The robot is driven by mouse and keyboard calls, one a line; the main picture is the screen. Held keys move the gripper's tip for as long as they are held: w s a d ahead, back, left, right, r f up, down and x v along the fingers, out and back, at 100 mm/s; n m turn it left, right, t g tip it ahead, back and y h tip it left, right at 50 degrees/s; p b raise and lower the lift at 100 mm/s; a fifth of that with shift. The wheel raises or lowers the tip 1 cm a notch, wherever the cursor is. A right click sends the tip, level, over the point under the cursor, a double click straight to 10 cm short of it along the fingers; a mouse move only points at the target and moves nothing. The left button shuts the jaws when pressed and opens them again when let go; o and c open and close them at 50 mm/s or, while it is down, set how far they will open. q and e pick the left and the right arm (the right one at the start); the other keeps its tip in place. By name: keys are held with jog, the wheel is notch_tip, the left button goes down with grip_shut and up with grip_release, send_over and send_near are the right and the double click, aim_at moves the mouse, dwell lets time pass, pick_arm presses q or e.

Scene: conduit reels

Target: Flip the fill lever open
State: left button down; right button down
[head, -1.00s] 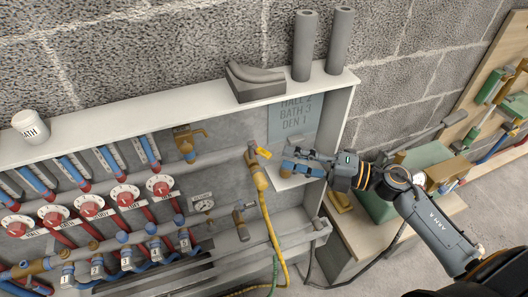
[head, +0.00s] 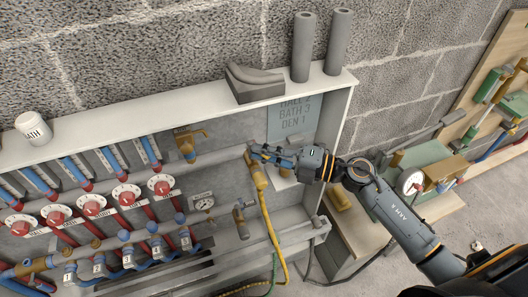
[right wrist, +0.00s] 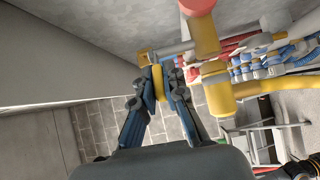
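The fill lever is a small yellow handle on the brass fill valve (head: 257,172), to which a yellow hose (head: 270,230) is attached. In the head view my right gripper (head: 257,152) is at the top of this valve and hides most of the lever. In the right wrist view the yellow lever (right wrist: 158,83) lies between the two blue fingertips of my right gripper (right wrist: 160,82), with no clear gap on either side. The brass valve body (right wrist: 217,90) is just to the right there. My left gripper is not in view.
A brass tap (head: 187,142) and a gauge (head: 203,202) are nearer the valve. Grey foam tubes (head: 303,47) stand on the cabinet top. A workbench (head: 350,218) is at the right.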

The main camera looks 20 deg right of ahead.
jog(key=shift+r+p, duration=0.1)
jog(key=shift+p, duration=0.35)
jog(key=m+t+h+p, duration=0.1)
jog(key=p, duration=0.1)
jog(key=m+t+h+p, duration=0.1)
jog(key=a+m+t+h+p, duration=0.1)
jog(key=p, duration=0.1)
jog(key=shift+s+a+r+t+h+p, duration=0.1)
jog(key=shift+s+r+t+h+p, duration=0.05)
jog(key=shift+s+t+h+p, duration=0.15)
jog(key=shift+a+m+t+h+p, duration=0.2)
jog(key=shift+m+t+h+p, duration=0.3)
jog(key=shift+m+h+p, duration=0.15)
jog(key=shift+a+f+m+t+h+p, duration=0.15)
jog(key=shift+m+t+h+p, duration=0.15)
jog(key=shift+m+h, duration=0.2)
jog(key=shift+a+f+m+t+h+p, duration=0.15)
jog(key=shift+m+t+h, duration=0.2)
jog(key=shift+h, duration=0.2)
jog(key=c, duration=1.4)
grip_release()
